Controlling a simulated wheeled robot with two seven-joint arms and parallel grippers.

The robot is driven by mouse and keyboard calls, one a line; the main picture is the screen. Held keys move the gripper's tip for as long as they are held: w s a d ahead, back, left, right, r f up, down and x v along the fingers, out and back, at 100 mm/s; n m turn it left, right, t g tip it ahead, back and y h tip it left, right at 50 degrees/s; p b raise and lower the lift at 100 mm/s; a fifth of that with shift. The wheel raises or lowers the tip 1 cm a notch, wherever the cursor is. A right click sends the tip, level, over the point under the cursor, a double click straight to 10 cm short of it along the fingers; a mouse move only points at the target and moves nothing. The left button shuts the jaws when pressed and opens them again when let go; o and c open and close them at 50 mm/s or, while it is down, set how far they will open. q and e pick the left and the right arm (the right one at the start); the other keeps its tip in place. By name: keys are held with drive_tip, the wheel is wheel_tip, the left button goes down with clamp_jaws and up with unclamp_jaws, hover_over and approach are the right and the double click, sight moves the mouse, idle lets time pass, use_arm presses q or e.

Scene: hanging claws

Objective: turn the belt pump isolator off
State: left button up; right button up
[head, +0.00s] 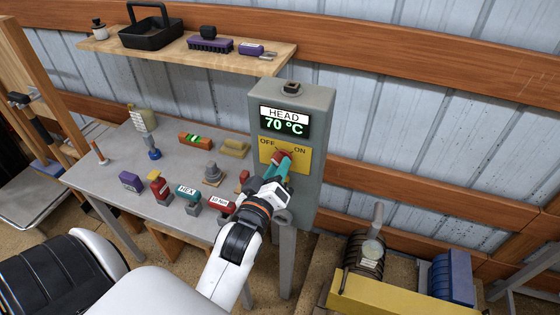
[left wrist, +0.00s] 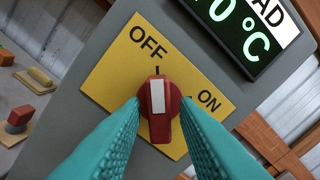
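The belt pump isolator is a red rotary knob (head: 282,157) on a yellow plate (head: 303,163) marked OFF and ON, on the front of a grey box (head: 317,132). In the left wrist view the red knob (left wrist: 159,121) has a white mark at its upper end, toward the tick under OFF. My left gripper (head: 277,168) has teal fingers; its tips (left wrist: 160,108) lie one on each side of the knob and appear to touch it. The fingers partly hide the knob in the head view. My right gripper is not in view.
A display (head: 284,120) above the plate reads HEAD 70 °C. A grey table (head: 120,170) left of the box holds several small switches and blocks. A shelf (head: 250,62) with a black basket (head: 150,32) hangs above. A yellow-fronted unit (head: 400,303) stands low at right.

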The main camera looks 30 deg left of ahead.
use_arm(q)
drive_tip(key=o, duration=0.4)
drive_tip(key=shift+o, duration=0.2)
